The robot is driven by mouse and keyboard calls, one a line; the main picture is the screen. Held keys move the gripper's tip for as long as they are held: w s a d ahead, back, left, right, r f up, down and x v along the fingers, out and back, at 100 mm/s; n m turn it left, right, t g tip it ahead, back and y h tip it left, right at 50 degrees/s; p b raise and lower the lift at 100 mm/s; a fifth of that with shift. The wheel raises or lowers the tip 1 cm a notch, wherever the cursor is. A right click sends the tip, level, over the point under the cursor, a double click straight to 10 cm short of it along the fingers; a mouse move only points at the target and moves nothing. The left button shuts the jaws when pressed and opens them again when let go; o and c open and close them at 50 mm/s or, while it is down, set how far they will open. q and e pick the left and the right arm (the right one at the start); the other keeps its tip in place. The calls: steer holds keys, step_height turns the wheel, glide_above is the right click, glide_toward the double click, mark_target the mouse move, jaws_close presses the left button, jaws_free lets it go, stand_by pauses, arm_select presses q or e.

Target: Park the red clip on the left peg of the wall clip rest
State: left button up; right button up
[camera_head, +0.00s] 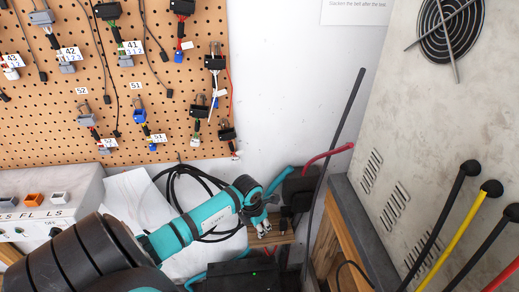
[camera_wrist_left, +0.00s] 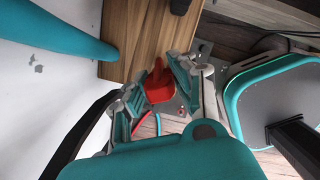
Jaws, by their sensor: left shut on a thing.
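The red clip (camera_wrist_left: 158,84) shows in the left wrist view between the fingers of my left gripper (camera_wrist_left: 153,90), which is shut on it. The clip's top end points toward a wooden board (camera_wrist_left: 140,40). In the head view my left gripper (camera_head: 262,212) is low in the middle, in front of the white wall and just left of a dark box (camera_head: 300,186). The clip cannot be made out there. I cannot clearly identify the wall clip rest or its left peg in either view. My right gripper is not in view.
A perforated board (camera_head: 60,125) with hanging connectors fills the upper left. Black cables (camera_head: 185,172) loop behind my left arm. A red curved piece (camera_head: 330,157) rises from the dark box, near a slanted dark rod (camera_head: 340,125). A grey cabinet (camera_head: 400,110) stands at right.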

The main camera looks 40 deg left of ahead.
arm_select(q)
steer(key=o, duration=0.9)
steer(key=shift+r, duration=0.1)
step_height(320, 180, up, 9)
steer(key=p, duration=0.7)
steer(key=shift+f, duration=0.3)
